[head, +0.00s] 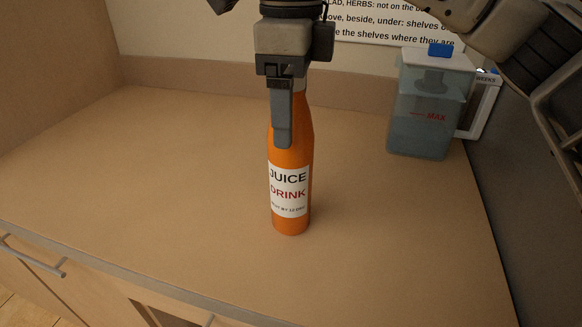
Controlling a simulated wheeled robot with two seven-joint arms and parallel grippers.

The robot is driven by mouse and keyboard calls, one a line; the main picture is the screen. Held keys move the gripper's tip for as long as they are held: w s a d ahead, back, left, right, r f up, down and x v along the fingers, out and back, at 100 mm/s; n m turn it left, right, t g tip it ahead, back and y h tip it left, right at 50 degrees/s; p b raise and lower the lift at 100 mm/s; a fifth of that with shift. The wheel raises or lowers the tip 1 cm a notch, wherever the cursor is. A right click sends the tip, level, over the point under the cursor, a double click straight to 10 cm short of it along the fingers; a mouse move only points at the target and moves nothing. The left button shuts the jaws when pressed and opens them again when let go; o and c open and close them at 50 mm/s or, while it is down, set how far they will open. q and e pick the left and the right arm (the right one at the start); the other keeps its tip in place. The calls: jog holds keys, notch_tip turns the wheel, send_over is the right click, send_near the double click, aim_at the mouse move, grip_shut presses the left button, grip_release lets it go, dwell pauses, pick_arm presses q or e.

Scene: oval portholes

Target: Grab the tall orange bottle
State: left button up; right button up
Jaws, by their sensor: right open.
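The tall orange bottle (291,151) stands upright near the middle of the counter in the head view. Its white label reads "JUICE DRINK". My right gripper (283,140) comes down from above at the bottle's upper part and hides its top. One grey finger shows in front of the bottle's neck and shoulder; the other finger is hidden. The jaws are open, and I cannot tell whether a finger touches the bottle. My left gripper does not show.
A water filter jug (425,135) with a blue-tipped lid and a white handle stands at the back right of the wooden counter (160,170). A sign (385,22) hangs on the back wall. The counter is clear left of the bottle and in front of it.

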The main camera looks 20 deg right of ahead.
jog(key=shift+f, duration=0.3)
grip_shut()
jog(key=shift+r, duration=0.1)
